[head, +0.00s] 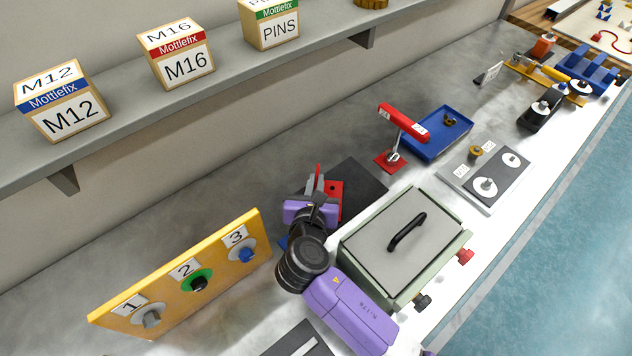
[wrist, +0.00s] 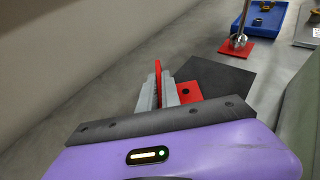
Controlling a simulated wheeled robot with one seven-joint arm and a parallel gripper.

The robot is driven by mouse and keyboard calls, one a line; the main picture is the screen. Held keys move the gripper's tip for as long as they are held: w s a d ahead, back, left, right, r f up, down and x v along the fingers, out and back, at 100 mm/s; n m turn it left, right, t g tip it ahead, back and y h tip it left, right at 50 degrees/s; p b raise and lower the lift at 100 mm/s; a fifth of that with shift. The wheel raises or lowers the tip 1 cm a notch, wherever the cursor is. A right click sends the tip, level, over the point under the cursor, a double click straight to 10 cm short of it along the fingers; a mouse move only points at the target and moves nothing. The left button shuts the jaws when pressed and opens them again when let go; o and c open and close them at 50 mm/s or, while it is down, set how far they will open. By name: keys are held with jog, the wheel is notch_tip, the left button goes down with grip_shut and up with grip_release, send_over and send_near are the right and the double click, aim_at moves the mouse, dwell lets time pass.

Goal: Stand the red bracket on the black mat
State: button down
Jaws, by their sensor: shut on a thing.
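My gripper (head: 313,190) is shut on the red bracket (head: 334,188), gripping its upright plate between the two grey fingers. The bracket (wrist: 188,91) also shows in the wrist view, where its flat foot with a dark hole extends to the right of the fingers. The upright plate stands roughly vertical. The black mat (head: 362,180) lies on the bench just beyond and right of the gripper. In the wrist view the mat (wrist: 222,80) spreads behind and right of the bracket, and the foot overlaps its near left part. I cannot tell whether the foot touches the mat.
A green-grey box with a lid handle (head: 402,240) stands close to the right of my gripper. A red lamp-like stand (head: 392,160) and a blue tray (head: 437,137) are behind the mat. A yellow numbered panel (head: 185,275) stands left. A shelf with boxes (head: 60,105) runs along the wall.

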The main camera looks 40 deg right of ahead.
jog(key=c, duration=1.6)
grip_release()
jog(key=shift+f, duration=0.1)
jog(key=shift+o, duration=0.2)
jog(key=v, duration=1.2)
jog(key=shift+b, duration=0.35)
